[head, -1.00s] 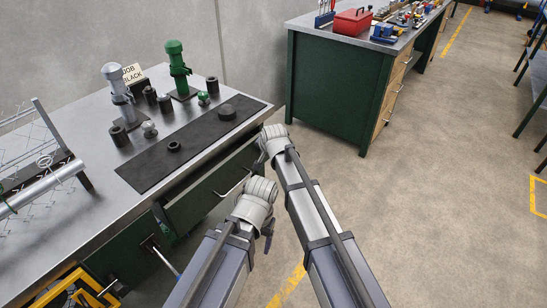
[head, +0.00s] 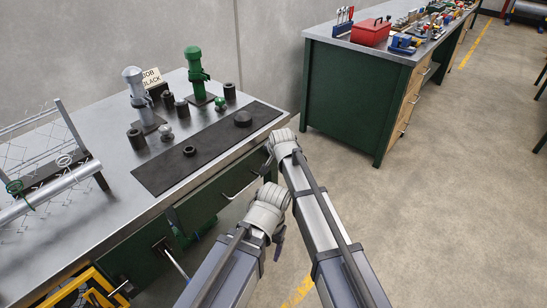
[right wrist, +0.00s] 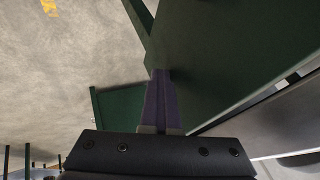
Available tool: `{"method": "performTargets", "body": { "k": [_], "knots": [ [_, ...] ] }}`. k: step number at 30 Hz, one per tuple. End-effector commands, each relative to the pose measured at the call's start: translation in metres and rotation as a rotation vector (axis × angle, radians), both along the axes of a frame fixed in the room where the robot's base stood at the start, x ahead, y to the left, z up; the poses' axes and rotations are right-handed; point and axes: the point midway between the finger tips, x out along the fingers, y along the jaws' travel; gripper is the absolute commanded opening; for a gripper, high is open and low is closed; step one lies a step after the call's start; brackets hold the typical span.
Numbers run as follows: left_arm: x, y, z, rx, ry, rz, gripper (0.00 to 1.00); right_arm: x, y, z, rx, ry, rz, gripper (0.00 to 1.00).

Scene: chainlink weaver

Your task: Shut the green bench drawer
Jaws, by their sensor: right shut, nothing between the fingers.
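A black mat (head: 160,178), dark cylinders and grey and green posts (head: 196,78) stand on the bench. Chain-link mesh (head: 40,165) and a yellow frame (head: 95,285) are at left. A second green bench (head: 345,95) stands behind right. Floor at right is clear.

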Motion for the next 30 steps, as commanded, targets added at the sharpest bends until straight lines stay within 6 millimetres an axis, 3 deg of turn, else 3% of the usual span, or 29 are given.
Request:
{"method": "performTargets", "body": {
  "k": [4,10,12,21,30],
  "knots": [
    [0.0,0.0,0.0,0.0,0.0,0.0,0.74,-0.005,-0.007,0.001,0.004,-0.006,0.002,0.0],
    [0.0,0.0,0.001,0.0,0.0,0.0,0.74,-0.026,-0.033,0.001,0.002,-0.001,-0.002,0.0],
    [0.0,0.0,0.02,0.0,0.0,0.0,0.74,-0.033,-0.032,0.02,0.001,-0.002,0.001,0.0],
    [0.0,0.0,0.065,0.0,0.0,0.0,0.74,-0.066,-0.042,0.065,-0.001,0.001,0.0,0.0],
    [0.0,0.0,0.082,0.0,0.0,0.001,0.74,-0.081,-0.046,0.081,-0.001,0.001,0.0,0.0]
  ]
}}
